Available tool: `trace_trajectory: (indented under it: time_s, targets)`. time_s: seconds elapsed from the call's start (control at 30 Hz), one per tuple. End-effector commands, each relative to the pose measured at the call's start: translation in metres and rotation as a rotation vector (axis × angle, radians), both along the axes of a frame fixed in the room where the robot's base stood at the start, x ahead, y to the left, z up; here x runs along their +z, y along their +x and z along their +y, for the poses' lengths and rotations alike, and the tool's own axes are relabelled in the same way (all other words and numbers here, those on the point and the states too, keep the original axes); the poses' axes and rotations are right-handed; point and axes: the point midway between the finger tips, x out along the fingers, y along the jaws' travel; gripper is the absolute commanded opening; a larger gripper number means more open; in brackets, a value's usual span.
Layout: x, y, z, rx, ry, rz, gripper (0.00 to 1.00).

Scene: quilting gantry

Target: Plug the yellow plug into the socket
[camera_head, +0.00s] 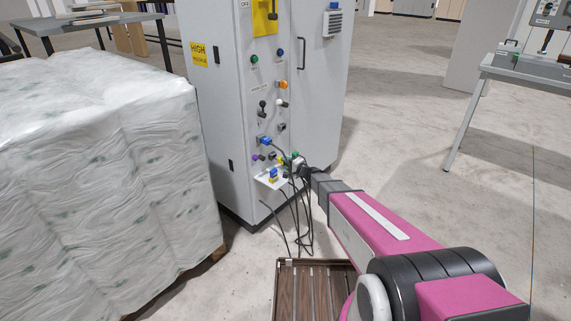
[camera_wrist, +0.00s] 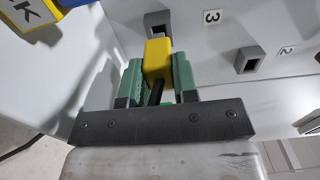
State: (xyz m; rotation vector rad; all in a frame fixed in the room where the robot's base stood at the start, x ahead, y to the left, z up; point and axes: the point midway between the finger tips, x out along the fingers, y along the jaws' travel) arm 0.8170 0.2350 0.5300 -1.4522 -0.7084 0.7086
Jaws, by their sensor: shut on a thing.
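The yellow plug (camera_wrist: 158,57) sits between the green fingers of my gripper (camera_wrist: 157,66), which are shut on it. Its dark cord runs back between the fingers. Just beyond the plug, on the pale panel, is a grey square socket (camera_wrist: 157,20); its lower part is close to the plug's tip in the picture, and I cannot tell whether they touch. Another grey socket (camera_wrist: 249,60) lies to the right, apart from the plug. In the head view my gripper (camera_head: 297,163) is at the lower front of the grey cabinet (camera_head: 219,120), and the held plug is hard to make out.
Labels 3 (camera_wrist: 212,17) and 2 (camera_wrist: 287,51) mark the panel. A blue and yellow lettered block (camera_wrist: 38,14) is close at upper left. Dark cables (camera_head: 303,225) hang below a small shelf (camera_head: 268,183).

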Motion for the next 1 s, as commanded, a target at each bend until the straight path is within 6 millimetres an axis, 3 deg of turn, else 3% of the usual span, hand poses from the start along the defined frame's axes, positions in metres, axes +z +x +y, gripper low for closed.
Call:
trace_trajectory:
  time_s: [1.0]
  targets:
    - [0.0,0.011,0.014,0.0,0.0,0.0,0.0]
